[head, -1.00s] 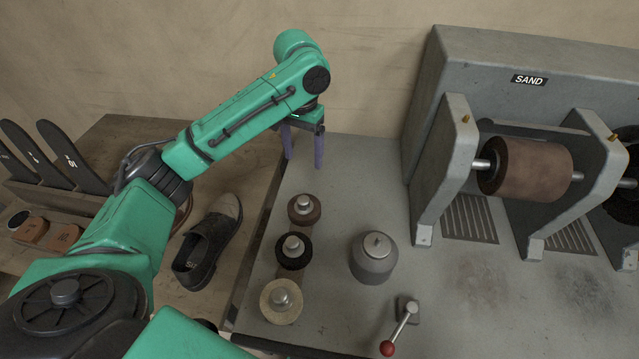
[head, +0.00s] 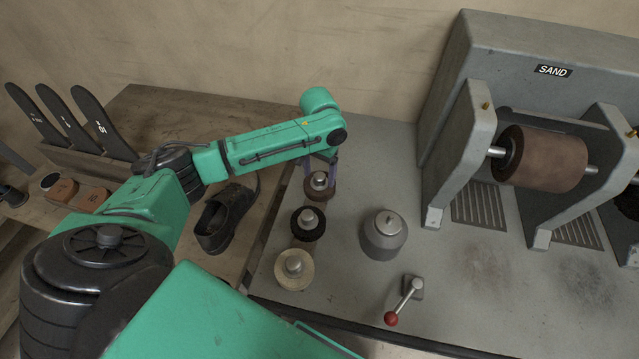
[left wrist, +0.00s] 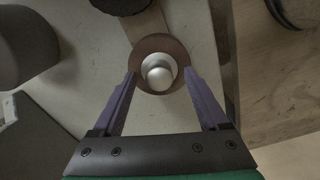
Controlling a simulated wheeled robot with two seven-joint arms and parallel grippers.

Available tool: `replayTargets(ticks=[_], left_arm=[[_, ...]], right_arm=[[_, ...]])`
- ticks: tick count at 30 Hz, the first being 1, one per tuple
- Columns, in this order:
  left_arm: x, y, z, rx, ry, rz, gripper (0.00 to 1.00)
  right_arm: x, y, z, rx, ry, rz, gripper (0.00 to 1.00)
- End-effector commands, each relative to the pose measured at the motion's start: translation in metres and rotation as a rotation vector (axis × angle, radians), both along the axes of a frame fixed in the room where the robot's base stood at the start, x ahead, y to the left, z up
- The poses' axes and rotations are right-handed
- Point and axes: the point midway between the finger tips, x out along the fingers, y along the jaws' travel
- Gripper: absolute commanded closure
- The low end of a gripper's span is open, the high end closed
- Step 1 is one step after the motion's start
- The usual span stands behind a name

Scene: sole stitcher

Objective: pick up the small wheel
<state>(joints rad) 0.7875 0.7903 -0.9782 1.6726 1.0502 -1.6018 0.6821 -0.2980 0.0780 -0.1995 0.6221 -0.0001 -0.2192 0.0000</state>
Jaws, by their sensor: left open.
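The small wheel is a brown disc with a pale metal hub (head: 320,194), the farthest of a row of three wheels on the grey bench top. In the left wrist view the small wheel (left wrist: 158,42) lies flat ahead, seen from above. My left gripper (head: 321,182) is open, with purple fingers, and is right at this wheel. In the left wrist view the fingertips (left wrist: 160,72) come to either side of the hub, at the disc's edges. I cannot tell whether they touch it. My right gripper is out of view.
A black brush wheel (head: 308,225) and a cream wheel (head: 294,272) stand nearer in the row. A grey lidded pot (head: 383,238) and a red-knobbed lever (head: 404,301) are to the right. A sanding machine (head: 450,150) stands at right, a dark shoe (head: 228,220) at left.

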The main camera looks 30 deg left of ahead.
Motion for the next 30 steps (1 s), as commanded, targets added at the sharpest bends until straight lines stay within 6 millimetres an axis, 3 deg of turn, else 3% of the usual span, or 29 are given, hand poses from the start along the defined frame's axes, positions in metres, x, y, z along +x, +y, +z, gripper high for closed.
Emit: replayTargets(ticks=[1, 6, 7, 30], left_arm=[[0.0001, -0.0003, 0.0001, 0.0, 0.0, 0.0, 0.31], [0.0001, -0.0004, 0.0004, -0.001, 0.0, 0.0, 0.96], [0.0002, -0.0004, 0.0005, -0.001, 0.0, 0.0, 1.0], [0.0004, -0.0004, 0.0011, -0.001, -0.001, 0.0, 1.0]], right_arm=[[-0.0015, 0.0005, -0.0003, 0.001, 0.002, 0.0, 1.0], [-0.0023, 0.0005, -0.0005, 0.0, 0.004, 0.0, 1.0], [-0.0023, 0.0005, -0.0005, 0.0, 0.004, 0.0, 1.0], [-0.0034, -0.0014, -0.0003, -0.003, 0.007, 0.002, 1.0]])
